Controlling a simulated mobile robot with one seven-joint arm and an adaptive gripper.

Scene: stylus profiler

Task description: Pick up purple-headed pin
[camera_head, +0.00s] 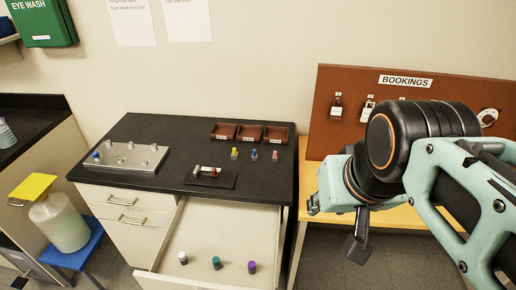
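The purple-headed pin (251,267) stands in the open drawer (203,233), at the right of a row of three. A green-headed pin (216,262) and a white-headed pin (183,257) are to its left. My gripper (357,247) is at the right, beyond the drawer's right side and in front of the wooden bench. It is well apart from the purple-headed pin. One dark finger hangs down in view; the other cannot be made out, so whether it is open or shut is unclear.
The black counter (150,135) holds a metal plate (128,157) with pegs, brown trays (249,133), small coloured pieces (254,154) and a dark pad (209,179). A bookings board (336,75) stands behind my arm. The drawer's middle is bare. A bottle (60,222) stands at the left.

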